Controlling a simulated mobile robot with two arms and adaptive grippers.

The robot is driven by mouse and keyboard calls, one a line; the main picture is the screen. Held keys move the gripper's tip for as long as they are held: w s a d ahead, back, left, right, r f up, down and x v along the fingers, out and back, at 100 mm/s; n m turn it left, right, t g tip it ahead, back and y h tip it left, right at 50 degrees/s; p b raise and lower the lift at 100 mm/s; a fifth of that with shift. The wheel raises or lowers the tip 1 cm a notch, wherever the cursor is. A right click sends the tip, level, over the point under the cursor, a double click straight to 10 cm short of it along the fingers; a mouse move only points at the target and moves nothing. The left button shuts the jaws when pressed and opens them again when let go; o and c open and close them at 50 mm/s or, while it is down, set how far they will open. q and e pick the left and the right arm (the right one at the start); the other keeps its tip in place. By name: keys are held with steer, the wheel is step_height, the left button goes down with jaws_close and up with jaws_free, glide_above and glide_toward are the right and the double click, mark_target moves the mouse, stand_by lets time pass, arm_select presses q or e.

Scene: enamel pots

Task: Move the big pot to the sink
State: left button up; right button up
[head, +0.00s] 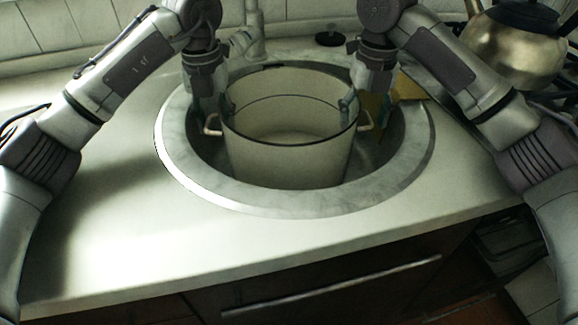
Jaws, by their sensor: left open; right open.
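The big pot (285,163) is cream-coloured with a dark rim and a handle on each side. It stands upright inside the round metal sink (225,194), and its inside looks empty. Its rim rises above the sink's edge. My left gripper (217,114) is open at the pot's left side, close to the rim and the left handle. My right gripper (350,108) is open at the pot's right side, close to the rim and the right handle. I cannot tell whether the fingers touch the pot. The pot's underside is hidden.
A tap (254,35) stands behind the sink. A metal kettle (515,45) sits at the back right. The pale counter (120,215) is clear at the left and front.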

arm_select(q)
steer(key=r, duration=0.6)
steer(key=shift+a+r, duration=0.2)
steer(key=shift+a, duration=0.05)
arm_select(e)
steer(key=shift+s+a+f, duration=0.1)
steer(key=shift+f, duration=0.65)
arm_select(q)
steer(key=shift+s+d+r, duration=0.1)
steer(key=shift+r, duration=0.4)
arm_select(e)
steer(key=shift+r, duration=0.1)
arm_select(q)
steer(key=shift+d+r, duration=0.15)
steer(key=shift+r, duration=0.1)
arm_select(e)
step_height(320, 180, up, 9)
steer(key=shift+r, duration=0.1)
